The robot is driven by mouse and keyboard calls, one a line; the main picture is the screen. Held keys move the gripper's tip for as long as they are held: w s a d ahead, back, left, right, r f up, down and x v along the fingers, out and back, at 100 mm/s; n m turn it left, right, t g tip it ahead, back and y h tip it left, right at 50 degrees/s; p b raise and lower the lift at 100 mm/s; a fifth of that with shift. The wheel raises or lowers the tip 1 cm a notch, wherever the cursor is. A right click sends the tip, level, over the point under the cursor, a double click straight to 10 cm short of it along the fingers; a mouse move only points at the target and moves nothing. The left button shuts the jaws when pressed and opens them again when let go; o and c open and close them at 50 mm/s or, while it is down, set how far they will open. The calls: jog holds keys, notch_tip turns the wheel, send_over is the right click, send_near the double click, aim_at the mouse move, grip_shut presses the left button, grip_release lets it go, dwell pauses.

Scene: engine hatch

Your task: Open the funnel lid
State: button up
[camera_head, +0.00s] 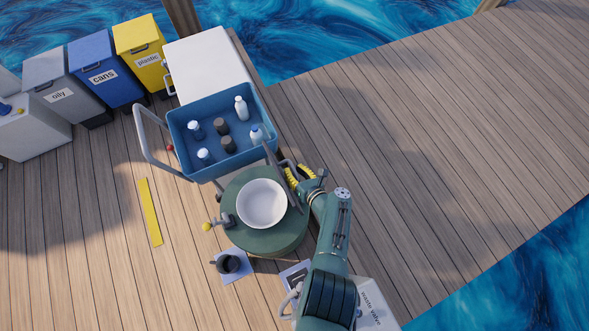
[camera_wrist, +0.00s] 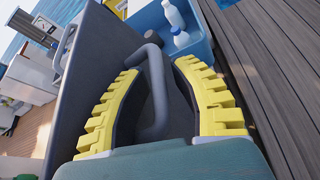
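The funnel (camera_head: 262,204) is a white bowl on top of a green drum (camera_head: 235,240), and its inside is visible. The funnel lid (camera_head: 291,193) is a dark grey panel standing raised at the bowl's right side, nearly edge-on in the head view. In the wrist view the lid (camera_wrist: 95,75) fills the left and middle, with its grey bent handle (camera_wrist: 157,95) facing me. My gripper (camera_wrist: 160,68) has its yellow fingers apart, one on each side of the handle, with gaps visible. In the head view my gripper (camera_head: 292,177) is right of the lid.
A blue crate (camera_head: 180,128) with several bottles stands behind the drum. Yellow (camera_head: 142,50), blue (camera_head: 103,72) and grey (camera_head: 65,85) bins stand at the upper left. A dark mug (camera_head: 229,264) is in front of the drum. The decking on the right is clear.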

jog(key=shift+r, duration=0.1)
jog(key=v, duration=1.2)
dwell(0.5)
